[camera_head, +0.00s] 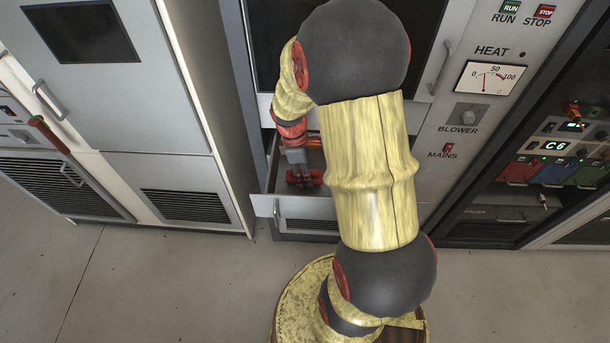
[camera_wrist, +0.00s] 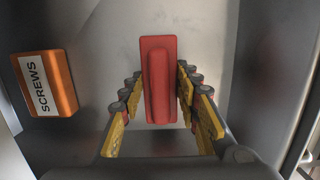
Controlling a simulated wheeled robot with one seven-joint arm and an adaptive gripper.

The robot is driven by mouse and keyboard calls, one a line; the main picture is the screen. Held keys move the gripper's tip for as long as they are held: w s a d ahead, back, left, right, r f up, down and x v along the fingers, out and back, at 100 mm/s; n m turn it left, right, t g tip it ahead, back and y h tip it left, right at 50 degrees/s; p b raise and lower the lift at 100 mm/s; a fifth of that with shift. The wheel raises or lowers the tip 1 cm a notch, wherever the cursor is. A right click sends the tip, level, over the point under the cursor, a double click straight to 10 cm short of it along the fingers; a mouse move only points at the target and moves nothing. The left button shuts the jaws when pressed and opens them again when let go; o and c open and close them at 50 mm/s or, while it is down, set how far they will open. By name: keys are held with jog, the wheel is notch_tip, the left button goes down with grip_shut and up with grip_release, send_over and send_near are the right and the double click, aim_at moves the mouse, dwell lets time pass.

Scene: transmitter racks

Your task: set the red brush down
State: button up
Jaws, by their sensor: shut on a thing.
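The red brush (camera_wrist: 158,82) is a long red block with a raised ridge, seen from above in the wrist view. My gripper (camera_wrist: 157,92) has its yellow fingers on both sides of the brush and is shut on it. The brush is over the grey floor of an open drawer (camera_head: 262,206); I cannot tell whether it touches that floor. In the head view my gripper (camera_head: 304,170) reaches down inside this drawer, and red shows at its tip. My arm hides the drawer's right part.
An orange box labelled SCREWS (camera_wrist: 45,83) lies in the drawer left of the brush. Drawer walls stand close on both sides. A heat gauge (camera_head: 489,78) and blower knob (camera_head: 467,112) are on the cabinet front to the right. Bare drawer floor shows around the brush.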

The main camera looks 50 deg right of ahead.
jog(key=o, duration=1.1)
jog(key=w+a+r+m+t+p, duration=0.1)
jog(key=a+r+p, duration=0.15)
jog(key=r, duration=0.65)
jog(key=w+a+r+t+p, duration=0.1)
jog(key=a+r+p, duration=0.15)
jog(key=r, duration=0.65)
jog(key=s+a+r+m+t, duration=0.2)
jog(key=s+a+r+m, duration=0.1)
jog(key=s+a+r, duration=0.2)
jog(key=s+a+r+m+t+y, duration=0.1)
jog(key=s+a+r+m+t, duration=0.2)
jog(key=a+r, duration=0.6)
jog(key=s+a+m, duration=0.1)
jog(key=a, duration=0.3)
jog(key=shift+s, duration=0.4)
